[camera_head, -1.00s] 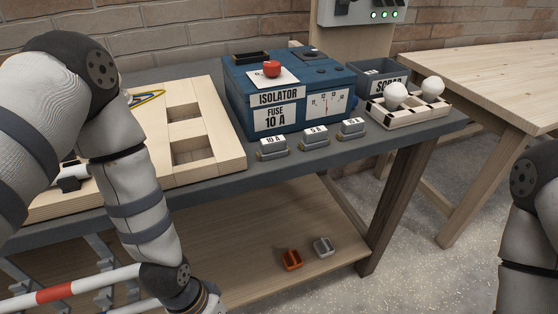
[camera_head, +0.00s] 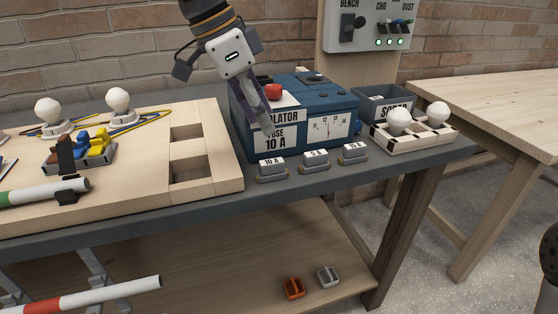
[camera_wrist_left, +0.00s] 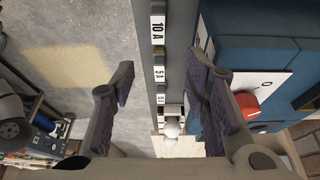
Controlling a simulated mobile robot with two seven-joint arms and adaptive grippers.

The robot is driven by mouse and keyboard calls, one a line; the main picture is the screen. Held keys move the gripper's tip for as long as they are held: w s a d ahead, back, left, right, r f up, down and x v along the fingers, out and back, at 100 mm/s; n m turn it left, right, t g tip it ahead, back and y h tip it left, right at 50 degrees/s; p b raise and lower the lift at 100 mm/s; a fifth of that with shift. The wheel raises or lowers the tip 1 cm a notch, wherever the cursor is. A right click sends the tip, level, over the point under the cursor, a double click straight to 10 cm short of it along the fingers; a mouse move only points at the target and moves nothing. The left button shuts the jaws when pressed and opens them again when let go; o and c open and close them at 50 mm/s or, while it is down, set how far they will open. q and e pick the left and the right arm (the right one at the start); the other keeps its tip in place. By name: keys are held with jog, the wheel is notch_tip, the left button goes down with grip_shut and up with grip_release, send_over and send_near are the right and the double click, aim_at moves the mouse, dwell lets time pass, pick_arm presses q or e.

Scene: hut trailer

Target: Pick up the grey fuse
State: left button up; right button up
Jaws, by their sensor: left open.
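A small grey fuse-like piece (camera_head: 328,276) lies on the lower shelf, just right of an orange one (camera_head: 293,288). Neither shows clearly in the left wrist view. My left gripper (camera_head: 222,97) is raised in front of the blue isolator box (camera_head: 345,95), its fingers spread and empty, well above the shelf. In the left wrist view the open fingers (camera_wrist_left: 160,72) have the bench edge between them. The isolator box (camera_wrist_left: 245,45) is on the right there. My right gripper is out of view.
Blocks labelled 10 A (camera_head: 272,170), 5 A (camera_head: 315,160) and a third (camera_head: 353,152) line the bench's front edge. A wooden board (camera_head: 215,140) lies left, a scrap bin (camera_head: 385,103) and bulb tray (camera_head: 414,138) right. The bench top (camera_head: 290,190) overhangs the lower shelf (camera_head: 220,275).

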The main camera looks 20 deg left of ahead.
aim_at(278, 160)
pick_arm(q)
jog(key=x, duration=1.1)
jog(key=shift+s+a+f+b, duration=0.2)
jog(key=shift+s+a+b, duration=0.1)
jog(key=shift+s, duration=0.05)
jog(key=c, duration=0.9)
